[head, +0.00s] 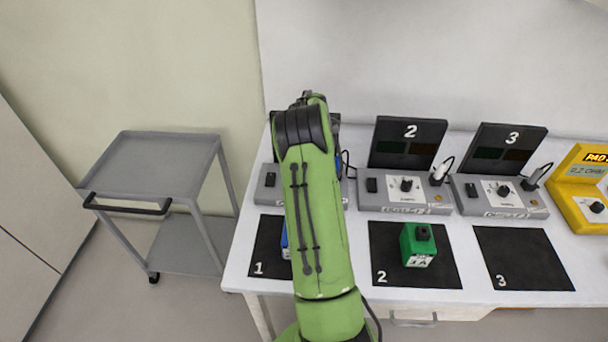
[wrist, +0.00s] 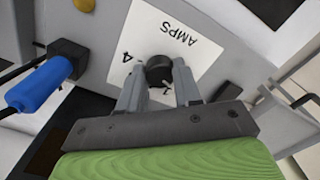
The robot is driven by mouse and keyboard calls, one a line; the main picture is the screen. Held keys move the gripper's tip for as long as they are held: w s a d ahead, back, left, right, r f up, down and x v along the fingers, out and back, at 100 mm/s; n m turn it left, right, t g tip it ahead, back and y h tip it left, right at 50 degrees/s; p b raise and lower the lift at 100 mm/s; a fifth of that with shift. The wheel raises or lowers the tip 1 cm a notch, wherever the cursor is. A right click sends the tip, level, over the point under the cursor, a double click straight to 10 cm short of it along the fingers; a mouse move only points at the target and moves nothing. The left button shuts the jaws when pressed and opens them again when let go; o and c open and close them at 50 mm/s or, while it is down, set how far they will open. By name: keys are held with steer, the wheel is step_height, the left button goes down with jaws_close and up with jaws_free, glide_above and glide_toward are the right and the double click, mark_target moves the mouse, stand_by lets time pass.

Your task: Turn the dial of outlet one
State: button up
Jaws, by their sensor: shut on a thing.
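In the wrist view, the dial (wrist: 159,70) is a dark round knob on a white plate (wrist: 193,28) marked AMPS, with a 4 visible at its left. My gripper (wrist: 160,84) has its two grey fingers on either side of the dial, shut on it. In the head view, my green arm reaches over outlet one (head: 269,182) and hides its dial and most of its front. A mat (head: 266,252) marked 1 lies in front, with a blue thing (head: 285,241) on it, mostly hidden by my arm.
A blue plug (wrist: 38,91) with a cable sits beside the dial plate. Outlet two (head: 380,203) and outlet three (head: 478,207) stand to the right, each with a dark screen. A green block (head: 418,246) sits on mat 2; mat 3 (head: 525,259) is bare. A grey cart (head: 160,165) stands left.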

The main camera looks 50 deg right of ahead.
steer(key=shift+n, duration=0.5)
steer(key=o, duration=1)
steer(key=shift+o, duration=0.2)
step_height(320, 180, up, 16)
steer(key=p, duration=0.3)
steer(key=shift+p, duration=0.3)
steer(key=shift+f, duration=0.1)
